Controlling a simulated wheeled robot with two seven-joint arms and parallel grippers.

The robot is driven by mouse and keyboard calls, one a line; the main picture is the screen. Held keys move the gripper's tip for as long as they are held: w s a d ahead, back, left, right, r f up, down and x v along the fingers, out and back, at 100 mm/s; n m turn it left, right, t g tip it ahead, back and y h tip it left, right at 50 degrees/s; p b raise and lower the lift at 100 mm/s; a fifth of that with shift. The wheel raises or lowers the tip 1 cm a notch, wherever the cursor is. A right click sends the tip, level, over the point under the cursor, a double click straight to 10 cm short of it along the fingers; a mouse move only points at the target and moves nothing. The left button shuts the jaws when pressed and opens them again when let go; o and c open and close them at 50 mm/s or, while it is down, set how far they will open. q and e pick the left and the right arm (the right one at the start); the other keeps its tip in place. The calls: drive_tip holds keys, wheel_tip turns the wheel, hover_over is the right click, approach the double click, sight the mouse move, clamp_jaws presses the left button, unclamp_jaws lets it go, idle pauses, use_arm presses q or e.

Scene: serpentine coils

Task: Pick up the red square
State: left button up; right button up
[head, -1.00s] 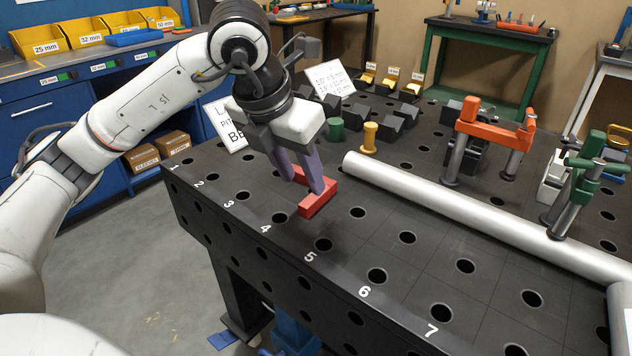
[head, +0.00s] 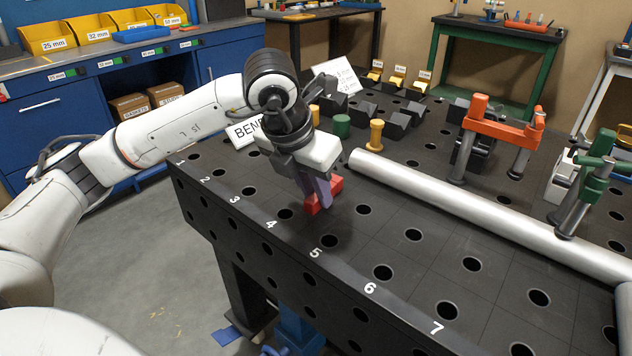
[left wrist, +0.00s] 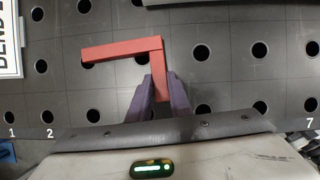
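The red square (head: 336,185) is an L-shaped bar lying on the dark, holed table (head: 460,240) near holes 4 and 5. In the left wrist view the red square (left wrist: 112,51) shows a long arm running left and a short arm pointing toward my gripper. My left gripper (head: 317,197) reaches down over it from the left. Its purple fingers (left wrist: 161,85) stand close on both sides of the short arm and appear closed on it. The fingers hide part of the square in the head view. My right gripper is not in view.
A long silver pipe (head: 460,206) lies right of the square. Behind are a yellow peg (head: 376,136), a green peg (head: 341,125) and a sign (head: 245,131). An orange clamp (head: 500,126) and green clamp (head: 597,175) stand at right. The table's front by numbers 5 to 7 is clear.

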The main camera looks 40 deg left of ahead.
use_arm(q)
clamp_jaws()
drive_tip(key=shift+r, duration=0.1)
